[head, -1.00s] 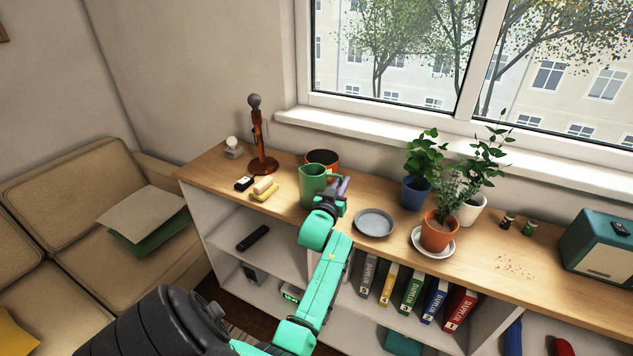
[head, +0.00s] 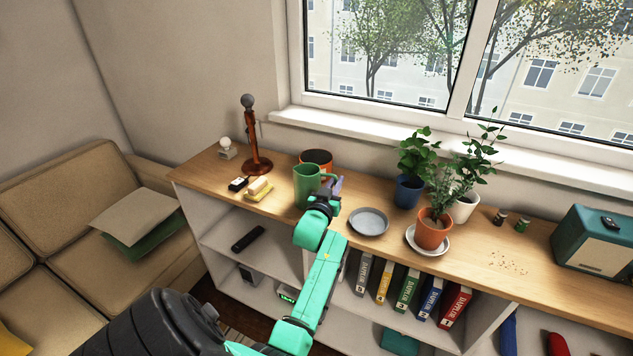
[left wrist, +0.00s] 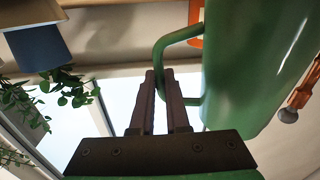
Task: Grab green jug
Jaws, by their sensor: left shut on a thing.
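The green jug (head: 307,185) stands upright on the wooden shelf top, left of the grey plate. My left gripper (head: 333,186) is at the jug's right side, where its handle is. In the left wrist view the jug (left wrist: 245,60) fills the right side, and its handle (left wrist: 163,62) loops toward my left gripper (left wrist: 158,85). The two fingers are close together on the handle's lower part. In the head view my gripper hides part of the handle. My right gripper is not in view.
An orange pot (head: 318,157) stands just behind the jug. A grey plate (head: 368,222) lies to the right, with potted plants beyond it. A wooden lamp-like stand (head: 254,140) and a yellow sponge (head: 258,193) are to the left. A blue-green radio (head: 597,240) stands far right.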

